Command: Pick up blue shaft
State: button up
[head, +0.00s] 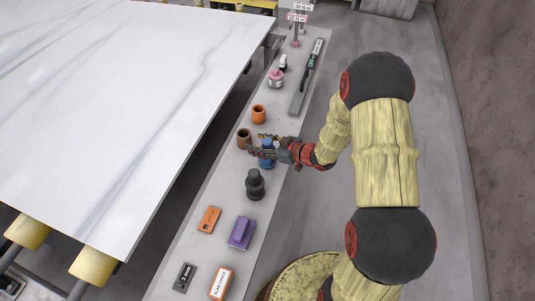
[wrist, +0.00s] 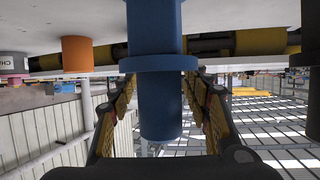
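The blue shaft (head: 266,161) stands upright on the long grey ledge, between the brown cup and the black stepped part. In the wrist view the blue shaft (wrist: 160,112) is large and central, with a wide collar around it. My gripper (head: 258,144) reaches in from the right, its fingers on either side of the shaft. In the wrist view my gripper (wrist: 164,84) is open, with gaps between the finger pads and the shaft's body. In the head view the fingers hide part of the shaft.
Close by are a brown cup (head: 244,138), an orange cup (head: 258,114) and a black stepped part (head: 255,184). Nearer lie an orange block (head: 209,219) and a purple block (head: 241,233). A large white stone slab (head: 110,90) fills the left. Grey floor is clear beyond my arm.

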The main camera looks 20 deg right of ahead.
jog(key=c, duration=1.1)
jog(key=shift+s, duration=0.1)
grip_shut()
jog(key=shift+f, duration=0.1)
